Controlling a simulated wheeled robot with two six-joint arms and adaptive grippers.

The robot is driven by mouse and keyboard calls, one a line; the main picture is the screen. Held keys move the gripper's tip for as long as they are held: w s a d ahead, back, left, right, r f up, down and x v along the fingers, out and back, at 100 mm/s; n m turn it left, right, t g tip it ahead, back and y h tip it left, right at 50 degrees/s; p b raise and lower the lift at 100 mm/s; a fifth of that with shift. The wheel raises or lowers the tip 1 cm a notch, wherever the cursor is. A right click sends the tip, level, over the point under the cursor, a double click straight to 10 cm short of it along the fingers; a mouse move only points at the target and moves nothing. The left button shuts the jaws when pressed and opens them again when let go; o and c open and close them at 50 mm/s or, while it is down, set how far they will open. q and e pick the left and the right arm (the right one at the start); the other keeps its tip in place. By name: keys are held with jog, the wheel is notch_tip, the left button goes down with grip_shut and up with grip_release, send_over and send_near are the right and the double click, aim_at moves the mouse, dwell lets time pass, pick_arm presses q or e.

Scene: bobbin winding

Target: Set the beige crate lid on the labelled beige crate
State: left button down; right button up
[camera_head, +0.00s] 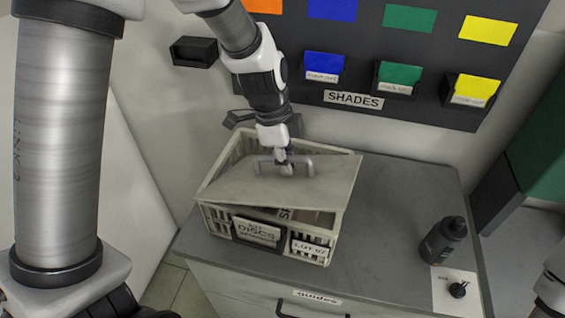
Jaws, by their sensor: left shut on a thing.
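The beige crate (218,219) stands on the grey cabinet top, with a "DISCS" label and a "LOT 07" label on its front. The flat beige crate lid (325,185) is over the crate, tilted and turned askew to its rim. A gap shows below the lid's front edge, and its right corner juts past the crate. Whether the lid touches the rim at the back I cannot tell. My left gripper (286,165) comes down from above and is shut on the lid's grey handle. My right gripper is out of view; only a bit of that arm shows at the right edge.
A dark bottle (442,241) and a white card with a black knob (457,290) are on the cabinet top (400,200) at the right. A dark "SHADES" board (420,60) with coloured bins hangs behind. The top between crate and bottle is clear.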

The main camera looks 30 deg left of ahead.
pick_arm(q)
jog(key=shift+s+d+f, duration=0.1)
jog(key=shift+f, duration=0.45)
jog(key=shift+w, duration=0.25)
jog(key=c, duration=1.2)
grip_release()
jog(key=shift+w+f, duration=0.15)
jog(key=shift+o, duration=1.2)
jog(key=shift+w, duration=0.35)
jog(key=shift+s+r, duration=0.2)
jog(key=v, duration=1.1)
jog(key=shift+w+r, duration=0.1)
jog(key=shift+r, duration=0.2)
jog(key=shift+w+r, duration=0.1)
jog(key=shift+r, duration=0.05)
